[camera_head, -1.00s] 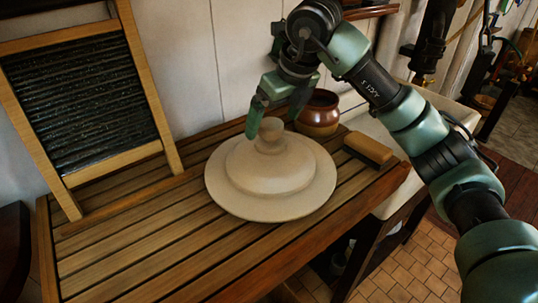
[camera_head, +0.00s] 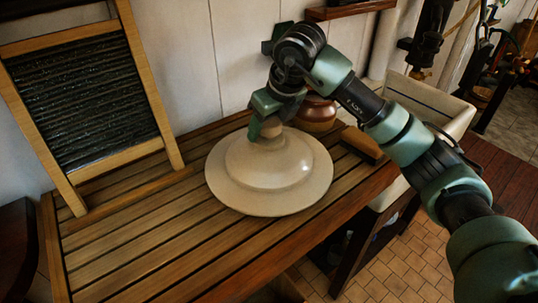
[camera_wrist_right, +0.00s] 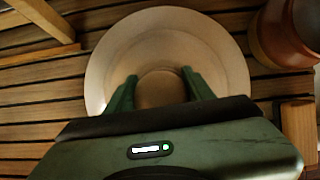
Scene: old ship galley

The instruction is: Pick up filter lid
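The filter lid (camera_head: 290,195) is a cream, round, stepped disc with a knob on top. It lies flat on the slatted wooden table. My right gripper (camera_head: 266,128) is down at the knob, which it partly hides in the head view. In the right wrist view the lid (camera_wrist_right: 105,60) is below the gripper, and the two green fingers (camera_wrist_right: 159,88) stand apart on either side of the round knob (camera_wrist_right: 160,90). Small gaps seem to show between fingers and knob, so the gripper looks open around it. My left gripper is not in view.
A washboard (camera_head: 80,95) leans at the left of the slatted table (camera_head: 130,245). A brown pot (camera_head: 318,113) stands close behind the lid. A wooden block-like brush (camera_head: 361,143) lies to its right. The table's front left is clear.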

